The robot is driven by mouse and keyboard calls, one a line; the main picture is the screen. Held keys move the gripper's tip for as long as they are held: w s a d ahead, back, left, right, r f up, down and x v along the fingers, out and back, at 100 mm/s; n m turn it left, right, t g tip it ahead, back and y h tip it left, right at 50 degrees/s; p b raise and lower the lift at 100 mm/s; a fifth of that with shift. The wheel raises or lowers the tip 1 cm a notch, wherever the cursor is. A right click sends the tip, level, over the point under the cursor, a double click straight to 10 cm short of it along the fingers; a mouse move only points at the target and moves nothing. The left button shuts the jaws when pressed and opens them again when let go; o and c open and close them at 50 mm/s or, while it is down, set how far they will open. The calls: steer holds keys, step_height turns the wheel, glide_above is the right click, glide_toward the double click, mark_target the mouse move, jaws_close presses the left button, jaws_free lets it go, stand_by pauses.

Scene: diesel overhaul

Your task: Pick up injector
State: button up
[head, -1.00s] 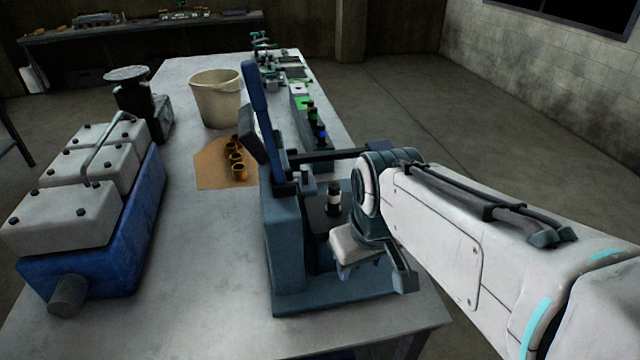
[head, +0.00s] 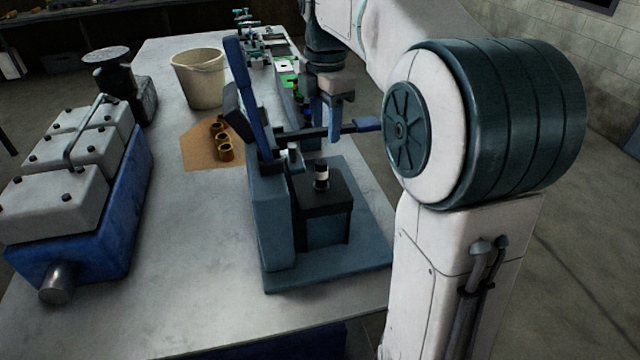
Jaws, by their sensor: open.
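A dark injector-like cylinder with a white band (head: 321,177) stands upright in the dark block of the blue-grey test stand (head: 278,222). Several similar cylinders with coloured bands stood in a green-topped rack (head: 287,80) along the bench's right side; my arm now largely hides them. My gripper (head: 334,130) points down above the right side of the bench, behind the stand's horizontal bar in the picture. It is open, with no object clearly seen between its fingers. Its fingertips are partly hard to make out against the bar and the rack.
The stand's long blue lever (head: 242,85) rises at its left, and its bar (head: 350,128) reaches right. A cream bucket (head: 198,80), brass-coloured sleeves on a brown sheet (head: 196,152) and a blue engine block (head: 115,215) stand left. The bench's front middle (head: 200,270) is clear.

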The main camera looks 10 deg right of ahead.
mark_target(321, 174)
step_height(321, 174, down, 8)
steer(key=shift+r, duration=0.15)
steer(key=shift+w+a+f+p, duration=0.15)
steer(key=shift+f+p, duration=0.1)
steer(key=shift+f, duration=1.1)
steer(key=shift+w+a+f+p, duration=0.15)
steer(key=shift+f+p, duration=0.1)
steer(key=shift+f, duration=1.05)
jaws_close()
